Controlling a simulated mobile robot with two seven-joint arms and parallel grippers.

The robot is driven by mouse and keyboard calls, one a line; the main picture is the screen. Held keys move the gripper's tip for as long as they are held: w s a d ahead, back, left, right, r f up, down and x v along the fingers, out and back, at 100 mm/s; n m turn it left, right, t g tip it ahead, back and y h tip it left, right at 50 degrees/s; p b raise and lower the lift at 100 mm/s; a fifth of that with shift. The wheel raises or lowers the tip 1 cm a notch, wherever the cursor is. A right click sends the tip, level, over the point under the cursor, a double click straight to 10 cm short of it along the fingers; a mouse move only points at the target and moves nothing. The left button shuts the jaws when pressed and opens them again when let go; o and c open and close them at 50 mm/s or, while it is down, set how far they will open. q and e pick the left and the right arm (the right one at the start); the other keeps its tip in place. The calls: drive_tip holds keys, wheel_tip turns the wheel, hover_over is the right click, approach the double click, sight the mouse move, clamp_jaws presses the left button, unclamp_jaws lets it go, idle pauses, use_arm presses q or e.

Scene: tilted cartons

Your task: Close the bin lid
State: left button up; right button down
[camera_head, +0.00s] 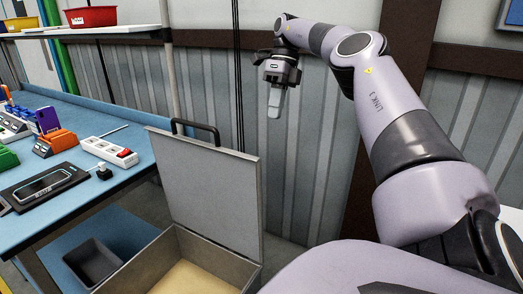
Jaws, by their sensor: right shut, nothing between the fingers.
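The bin (197,249) is a grey box at the bottom centre, open at the top, with a tan inside floor. Its flat grey lid (212,188) stands raised, near upright, with a black handle (196,130) on its top edge. My right gripper (274,108) is shut and empty. It hangs pointing down, to the right of the lid and higher in the picture, apart from it. My left gripper is not in view. The lower part of the bin is cut off by the frame.
A blue workbench (105,184) stands at the left with a power strip (109,151), a dark tray-like device (45,184) and colourful items. A shelf above holds a red bin (91,16) and a yellow bin (21,23). A dark container (93,262) sits below the bench. A corrugated wall is behind.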

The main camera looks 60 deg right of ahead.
drive_tip(key=a+f, duration=0.7)
drive_tip(key=f, duration=0.1)
drive_tip(key=shift+s+f, duration=0.25)
drive_tip(key=shift+s, duration=0.05)
idle(0.3)
drive_tip(key=shift+a, duration=0.15)
